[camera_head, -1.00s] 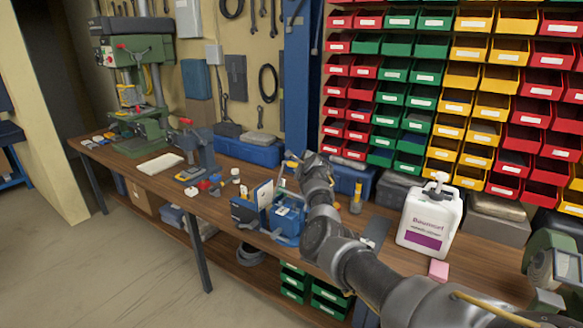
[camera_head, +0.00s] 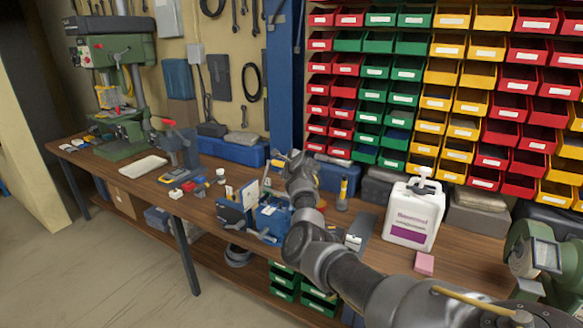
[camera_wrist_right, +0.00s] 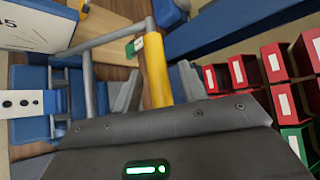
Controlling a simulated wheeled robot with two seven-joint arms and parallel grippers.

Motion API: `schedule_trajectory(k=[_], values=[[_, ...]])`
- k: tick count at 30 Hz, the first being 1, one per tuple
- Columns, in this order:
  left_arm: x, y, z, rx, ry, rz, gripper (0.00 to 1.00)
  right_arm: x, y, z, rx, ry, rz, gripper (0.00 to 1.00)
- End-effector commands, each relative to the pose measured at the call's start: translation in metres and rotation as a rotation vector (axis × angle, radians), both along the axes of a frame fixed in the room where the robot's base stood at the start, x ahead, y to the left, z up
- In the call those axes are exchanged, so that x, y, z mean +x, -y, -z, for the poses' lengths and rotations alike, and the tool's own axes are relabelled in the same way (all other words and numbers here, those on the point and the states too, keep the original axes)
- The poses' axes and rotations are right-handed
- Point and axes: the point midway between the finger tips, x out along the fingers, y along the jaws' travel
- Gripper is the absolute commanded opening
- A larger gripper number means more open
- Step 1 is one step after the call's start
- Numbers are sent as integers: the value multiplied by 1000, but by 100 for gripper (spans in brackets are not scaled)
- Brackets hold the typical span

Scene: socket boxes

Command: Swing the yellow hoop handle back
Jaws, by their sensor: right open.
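The yellow hoop handle (camera_wrist_right: 156,70) is a yellow grip on a thin grey hoop in the right wrist view. It stands between the two grey fingers of my right gripper (camera_wrist_right: 157,90), which is open around it; I cannot tell whether either finger touches. In the head view a bit of yellow (camera_head: 277,163) shows beside my right gripper (camera_head: 284,168), above the blue socket boxes. One blue box (camera_head: 271,222) is under the gripper and another (camera_head: 233,214) is left of it. My right wrist partly hides the area behind. My left gripper is not in view.
A white jug (camera_head: 413,215) and a pink block (camera_head: 424,263) stand on the bench to the right. A yellow-handled tool (camera_head: 343,190) stands just right of my wrist. Red, green and yellow bins (camera_head: 440,100) fill the wall behind. A drill press (camera_head: 120,90) stands far left.

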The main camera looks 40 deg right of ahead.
Motion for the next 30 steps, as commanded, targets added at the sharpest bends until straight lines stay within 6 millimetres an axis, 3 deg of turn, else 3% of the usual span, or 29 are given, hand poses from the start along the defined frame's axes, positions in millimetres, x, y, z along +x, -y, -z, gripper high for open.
schedule_trajectory(k=[18,30], values=[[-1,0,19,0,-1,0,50,-76,-20,-32,1,2,2,42],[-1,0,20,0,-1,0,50,-84,-23,-37,2,1,1,42]])
